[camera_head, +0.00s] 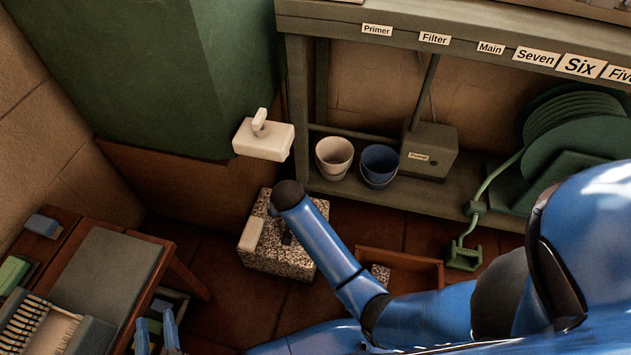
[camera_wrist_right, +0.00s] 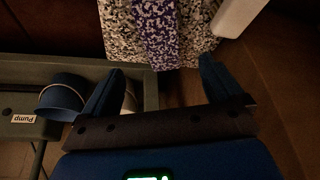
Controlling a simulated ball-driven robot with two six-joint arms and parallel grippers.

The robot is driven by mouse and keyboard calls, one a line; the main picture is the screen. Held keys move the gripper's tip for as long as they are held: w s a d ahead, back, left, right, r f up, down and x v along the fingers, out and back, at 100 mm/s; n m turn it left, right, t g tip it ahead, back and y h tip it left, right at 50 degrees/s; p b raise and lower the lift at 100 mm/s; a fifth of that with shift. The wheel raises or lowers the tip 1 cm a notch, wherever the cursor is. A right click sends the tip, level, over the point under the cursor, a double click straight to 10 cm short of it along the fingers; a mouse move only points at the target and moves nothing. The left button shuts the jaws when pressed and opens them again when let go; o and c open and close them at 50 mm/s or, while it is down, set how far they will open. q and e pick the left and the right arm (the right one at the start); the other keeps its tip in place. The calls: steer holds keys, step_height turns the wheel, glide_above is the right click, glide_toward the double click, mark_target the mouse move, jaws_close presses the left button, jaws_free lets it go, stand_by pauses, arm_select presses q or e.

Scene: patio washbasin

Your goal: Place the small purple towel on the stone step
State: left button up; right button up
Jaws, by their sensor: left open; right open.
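The stone step (camera_head: 295,264) is a black-and-white speckled block on the floor, below the white tap fixture; it also shows in the right wrist view (camera_wrist_right: 118,22). The small purple towel (camera_wrist_right: 160,28) is a purple-and-white mottled strip lying across the stone in the right wrist view. In the head view my right arm hides most or all of it. My right gripper (camera_wrist_right: 162,68) is open, its fingers apart and short of the towel, with nothing between them. My left gripper (camera_head: 156,326) is open and empty at the lower left, beside the wooden table.
A pale block (camera_head: 250,234) lies on the step's left side. A white bucket (camera_head: 334,157) and a blue bucket (camera_head: 380,165) stand on the green shelf beside a pump box (camera_head: 430,150). A wooden crate (camera_head: 410,262) sits right of the step. The wooden table (camera_head: 183,270) is at left.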

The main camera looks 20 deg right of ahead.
steer(key=shift+s+d+f, duration=0.25)
steer(key=shift+s, duration=0.05)
steer(key=s+d+n+t+y, duration=0.2)
steer(key=s+d+t, duration=0.35)
steer(key=s, duration=0.45)
steer(key=s+d+r+t, duration=0.2)
steer(key=s+r+t, duration=0.2)
steer(key=s+r, duration=0.3)
steer(key=s+d+r+t+h, duration=0.1)
steer(key=s+r+t, duration=0.3)
steer(key=s+r, duration=0.4)
step_height(320, 180, up, 3)
steer(key=shift+d+f, duration=0.2)
steer(key=shift+d, duration=0.6)
steer(key=shift+s, duration=0.1)
